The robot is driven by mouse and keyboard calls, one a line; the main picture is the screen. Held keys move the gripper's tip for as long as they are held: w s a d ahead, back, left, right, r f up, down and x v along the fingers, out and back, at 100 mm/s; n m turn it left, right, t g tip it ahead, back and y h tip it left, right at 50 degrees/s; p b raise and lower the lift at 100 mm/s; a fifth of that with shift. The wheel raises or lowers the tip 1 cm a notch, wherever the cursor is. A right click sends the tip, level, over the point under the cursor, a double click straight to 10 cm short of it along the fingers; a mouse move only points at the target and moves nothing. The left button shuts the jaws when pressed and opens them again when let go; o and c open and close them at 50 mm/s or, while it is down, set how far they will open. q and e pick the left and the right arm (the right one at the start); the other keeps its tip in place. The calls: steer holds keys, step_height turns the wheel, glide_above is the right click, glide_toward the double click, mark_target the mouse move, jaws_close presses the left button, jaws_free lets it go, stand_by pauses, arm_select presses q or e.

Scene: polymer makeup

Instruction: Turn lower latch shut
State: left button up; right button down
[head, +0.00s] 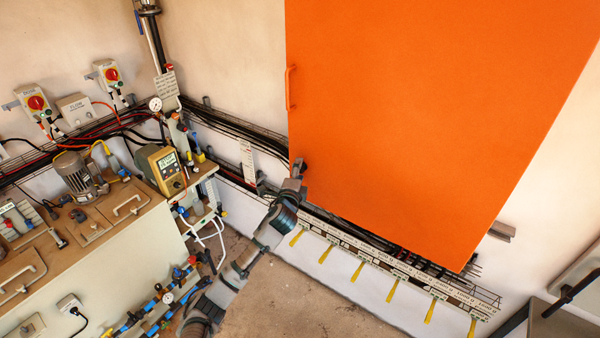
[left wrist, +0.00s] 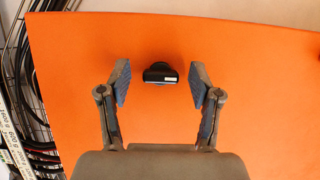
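A large orange cabinet door (head: 430,110) fills the upper right of the head view, and its orange face (left wrist: 80,60) also fills most of the left wrist view. My left gripper (head: 299,170) reaches the door's lower left corner in the head view. In the left wrist view my left gripper (left wrist: 161,84) is open, its blue-padded fingers apart on either side of the latch, with visible gaps. In the head view the gripper largely hides the latch. My right gripper is out of view.
A red-orange handle (head: 291,88) is higher on the door's left edge. Cable trays (head: 400,262) with yellow tags run low along the wall. A bench (head: 120,215) with a pump and yellow meter (head: 162,170) stands left. Bare floor (head: 300,300) lies in front.

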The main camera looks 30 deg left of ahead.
arm_select(q)
steer(key=shift+s+a+f, duration=0.1)
steer(key=shift+a, duration=0.05)
steer(key=v, duration=1.1)
steer(key=shift+s, duration=0.3)
